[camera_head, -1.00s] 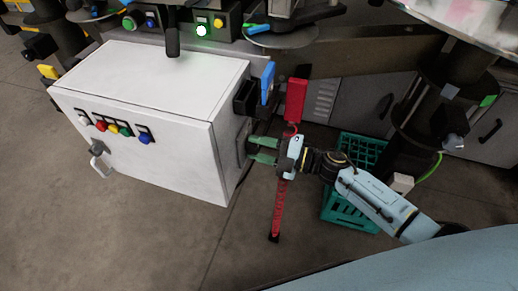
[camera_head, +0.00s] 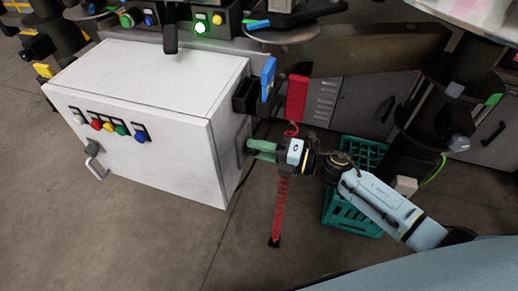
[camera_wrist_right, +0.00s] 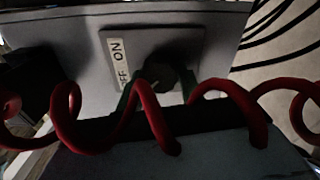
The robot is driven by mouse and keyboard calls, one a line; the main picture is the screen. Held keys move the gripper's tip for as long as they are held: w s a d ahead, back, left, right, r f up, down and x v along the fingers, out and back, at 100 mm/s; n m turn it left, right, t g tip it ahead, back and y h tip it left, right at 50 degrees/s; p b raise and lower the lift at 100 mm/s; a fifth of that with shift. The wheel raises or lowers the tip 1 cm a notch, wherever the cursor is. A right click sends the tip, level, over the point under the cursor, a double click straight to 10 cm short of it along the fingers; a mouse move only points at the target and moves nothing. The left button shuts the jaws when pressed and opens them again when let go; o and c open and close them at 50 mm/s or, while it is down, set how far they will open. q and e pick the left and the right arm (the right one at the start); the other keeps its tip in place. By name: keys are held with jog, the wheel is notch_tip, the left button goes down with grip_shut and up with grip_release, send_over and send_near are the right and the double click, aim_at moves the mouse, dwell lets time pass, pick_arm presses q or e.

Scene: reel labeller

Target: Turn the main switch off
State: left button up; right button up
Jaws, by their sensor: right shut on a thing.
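The main switch is a dark round knob (camera_wrist_right: 158,76) on a grey plate (camera_wrist_right: 186,45), with an ON/OFF label (camera_wrist_right: 118,62) to its left in the right wrist view. The plate is on the right side wall of the white cabinet (camera_head: 160,75). My right gripper (camera_head: 250,147) reaches that wall from the right. In the right wrist view, its green fingers (camera_wrist_right: 158,90) stand on either side of the knob and are shut on it. The red coiled cord hides part of them and of the knob's lower edge. My left gripper is out of view.
A red coiled cord (camera_wrist_right: 150,110) crosses close before the wrist camera. A red box (camera_head: 297,98) hangs behind the gripper, with a red strip (camera_head: 280,205) below. A teal crate (camera_head: 350,213) stands under the right arm. Coloured buttons (camera_head: 121,129) are on the cabinet front.

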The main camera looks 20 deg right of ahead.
jog(key=o, duration=1)
jog(key=shift+d, duration=0.1)
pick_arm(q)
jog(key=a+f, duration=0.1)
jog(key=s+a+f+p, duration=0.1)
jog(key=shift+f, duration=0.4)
pick_arm(e)
jog(key=v, duration=1.3)
jog(key=shift+s+d, duration=0.1)
jog(key=shift+s, duration=0.1)
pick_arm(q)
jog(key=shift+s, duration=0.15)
